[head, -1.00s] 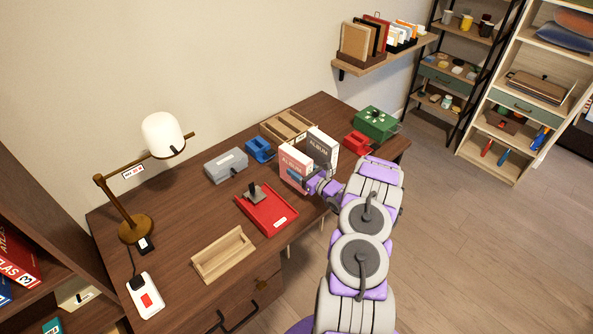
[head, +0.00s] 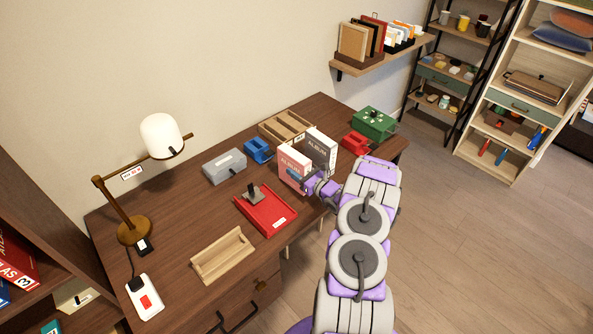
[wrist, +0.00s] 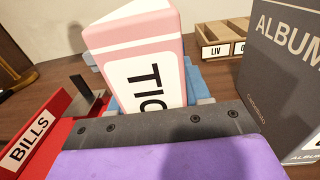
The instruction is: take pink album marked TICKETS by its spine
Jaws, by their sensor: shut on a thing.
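The pink album (head: 294,166) stands upright on the desk in the head view. In the wrist view the pink album (wrist: 145,62) fills the upper middle, its white spine label showing "TIC" with the rest hidden by my gripper. My gripper (head: 309,187) is at the album's near side and shut on its spine. In the wrist view the dark and purple front of my gripper (wrist: 160,125) covers the album's lower part. The album looks slightly tilted in the wrist view.
A dark grey album (head: 321,148) stands close on the right. A red tray (head: 279,222) marked BILLS in the wrist view (wrist: 40,130) lies to the left. A blue object (head: 258,150), a wooden tray (head: 302,122) and a red object (head: 355,142) stand around.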

